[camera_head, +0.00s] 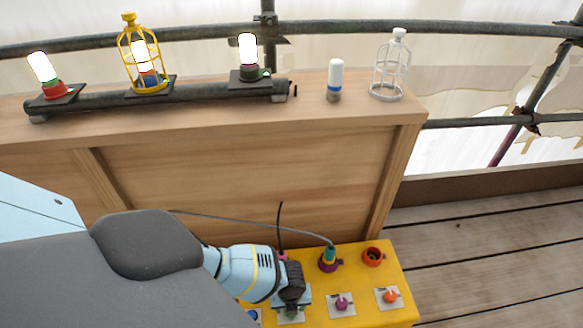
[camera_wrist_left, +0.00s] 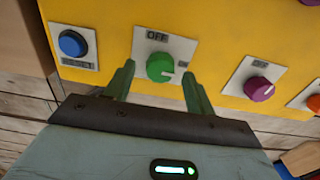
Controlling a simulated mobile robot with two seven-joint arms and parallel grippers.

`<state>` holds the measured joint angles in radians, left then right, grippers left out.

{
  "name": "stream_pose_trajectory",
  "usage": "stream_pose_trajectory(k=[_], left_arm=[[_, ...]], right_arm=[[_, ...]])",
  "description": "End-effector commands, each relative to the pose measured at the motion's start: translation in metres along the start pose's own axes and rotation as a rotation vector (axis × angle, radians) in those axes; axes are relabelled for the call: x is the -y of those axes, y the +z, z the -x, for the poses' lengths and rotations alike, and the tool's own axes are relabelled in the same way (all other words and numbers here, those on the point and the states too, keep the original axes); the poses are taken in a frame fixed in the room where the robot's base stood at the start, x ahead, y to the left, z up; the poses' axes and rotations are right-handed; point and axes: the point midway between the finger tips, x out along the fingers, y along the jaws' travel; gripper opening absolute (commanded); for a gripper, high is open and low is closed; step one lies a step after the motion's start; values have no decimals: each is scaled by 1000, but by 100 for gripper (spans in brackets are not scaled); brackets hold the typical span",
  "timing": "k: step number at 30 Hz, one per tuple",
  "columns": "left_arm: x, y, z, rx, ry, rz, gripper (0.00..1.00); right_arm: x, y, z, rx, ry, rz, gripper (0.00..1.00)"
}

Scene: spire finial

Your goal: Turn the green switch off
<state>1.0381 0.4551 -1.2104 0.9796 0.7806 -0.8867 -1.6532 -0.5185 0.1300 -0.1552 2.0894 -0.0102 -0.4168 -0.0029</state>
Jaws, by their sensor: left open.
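The green switch (camera_wrist_left: 160,67) is a round knob on a white plate in the left wrist view. "OFF" is printed above it and a smaller, partly hidden label is at its right. The knob's white mark points right, toward the smaller label. My left gripper (camera_wrist_left: 158,74) is open, with one green finger on each side of the knob. I cannot tell whether the fingers touch it. In the head view my left gripper (camera_head: 291,296) is over the front of the yellow panel (camera_head: 352,258) and hides most of the switch. My right gripper is not in view.
A blue button (camera_wrist_left: 72,43) is left of the switch and a purple knob (camera_wrist_left: 259,88) right. An orange knob (camera_head: 390,296) is farther right. A cable (camera_head: 250,220) runs to a socket behind. Lit lamps, one in a yellow cage (camera_head: 133,50), stand on the wooden shelf.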

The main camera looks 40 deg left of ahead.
Motion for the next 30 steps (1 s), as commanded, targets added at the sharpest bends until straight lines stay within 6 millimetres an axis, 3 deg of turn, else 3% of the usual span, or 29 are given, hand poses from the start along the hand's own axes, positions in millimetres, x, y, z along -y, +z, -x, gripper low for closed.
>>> stream_pose_trajectory(k=[4, 13, 24, 30], left_arm=[[0, 0, -10, 1, 0, 0, 55], [0, 0, -11, 1, -1, -1, 55], [0, 0, -11, 1, -1, 0, 10], [0, 0, -11, 0, -1, 16, 10]], right_arm=[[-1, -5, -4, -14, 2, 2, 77], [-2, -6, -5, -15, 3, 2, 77], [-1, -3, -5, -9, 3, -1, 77], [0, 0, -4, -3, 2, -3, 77]])
